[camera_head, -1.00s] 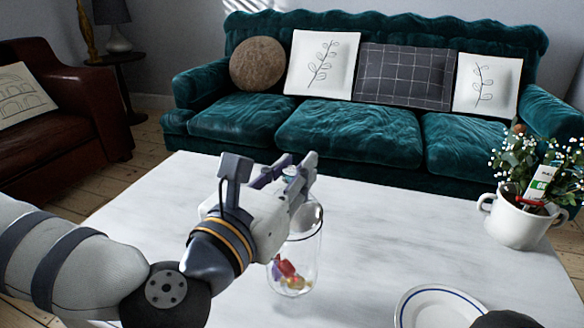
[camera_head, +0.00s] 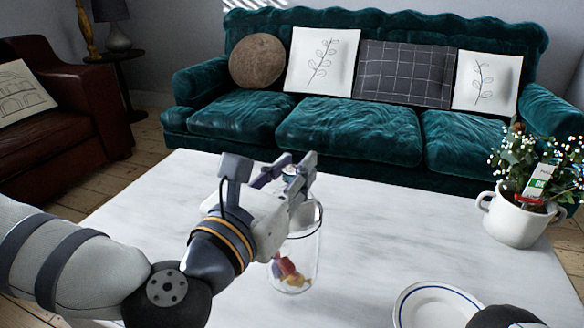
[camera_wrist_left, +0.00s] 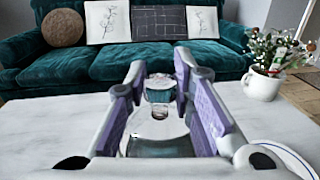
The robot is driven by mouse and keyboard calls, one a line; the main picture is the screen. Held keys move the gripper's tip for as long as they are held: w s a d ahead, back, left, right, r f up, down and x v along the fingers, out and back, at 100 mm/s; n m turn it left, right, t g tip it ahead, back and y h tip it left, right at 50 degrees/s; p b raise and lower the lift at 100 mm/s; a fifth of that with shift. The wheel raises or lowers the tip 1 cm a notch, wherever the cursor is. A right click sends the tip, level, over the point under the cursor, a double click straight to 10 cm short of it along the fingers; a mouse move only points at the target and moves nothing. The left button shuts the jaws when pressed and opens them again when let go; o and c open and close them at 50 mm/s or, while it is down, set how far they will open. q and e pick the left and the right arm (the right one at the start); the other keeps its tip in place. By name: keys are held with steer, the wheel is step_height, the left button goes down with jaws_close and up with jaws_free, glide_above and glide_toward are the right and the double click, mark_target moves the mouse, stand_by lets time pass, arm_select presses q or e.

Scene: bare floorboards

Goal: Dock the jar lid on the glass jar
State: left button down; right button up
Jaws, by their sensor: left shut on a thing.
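The clear glass jar (camera_head: 292,262) stands upright on the white marbled table, with several small coloured pieces inside at its bottom. My left gripper (camera_head: 295,178) is over the jar's mouth, shut on the clear glass lid (camera_wrist_left: 160,92). In the left wrist view, the lid's upper part shows between the two purple-padded fingertips (camera_wrist_left: 160,82). The clear rounded glass below it overlaps the jar, so I cannot tell whether the lid touches the rim. In the head view, the gripper hides most of the lid and the left side of the jar's mouth.
A white plate with a blue ring (camera_head: 412,300) lies at the front right of the table (camera_head: 400,225). A white two-handled pot (camera_head: 515,222) with flowers stands at the right edge. A teal sofa (camera_head: 350,130) is behind. The table between jar and pot is clear.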

arm_select(q)
steer(key=shift+f+b, duration=0.45)
steer(key=shift+f, duration=0.15)
arm_select(e)
steer(key=shift+s+f, duration=0.1)
steer(key=shift+f, duration=0.2)
arm_select(q)
steer(key=c, duration=1.7)
jaws_free()
steer(key=shift+o, duration=0.2)
steer(key=p+v, duration=0.8)
steer(key=v, duration=0.3)
arm_select(e)
step_height(320, 180, up, 7)
steer(key=w+t, duration=0.1)
steer(key=w, duration=0.1)
steer(key=shift+w+f, duration=0.2)
